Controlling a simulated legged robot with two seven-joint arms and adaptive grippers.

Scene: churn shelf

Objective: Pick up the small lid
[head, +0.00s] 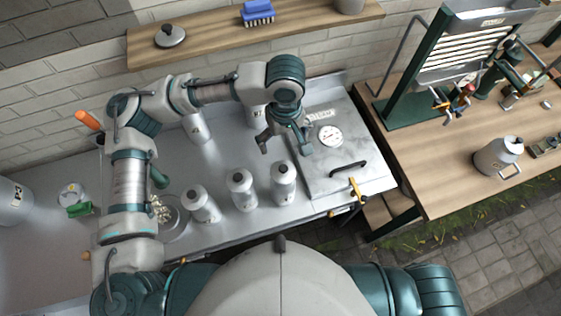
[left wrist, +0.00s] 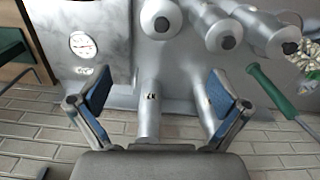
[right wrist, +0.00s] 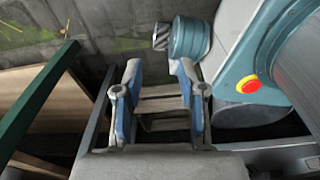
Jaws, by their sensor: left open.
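A small round grey lid (head: 170,36) with a dark knob lies on the wooden shelf (head: 225,38) at the top left of the head view. My left gripper (head: 284,146) is open over the metal counter, beside the box with the dial, below and to the right of the lid and well apart from it. In the left wrist view, the left fingers (left wrist: 157,92) stand apart with a metal canister (left wrist: 150,115) seen beyond the gap. The lid does not show there. My right gripper (right wrist: 158,80) is open and empty, far from the lid.
Several metal canisters (head: 242,190) stand on the counter below the left gripper. A metal box with a dial (head: 330,136) is right of it. A blue brush (head: 258,14) and another metal vessel (head: 349,4) are on the shelf. An orange handle (head: 88,120) rises beside my left arm.

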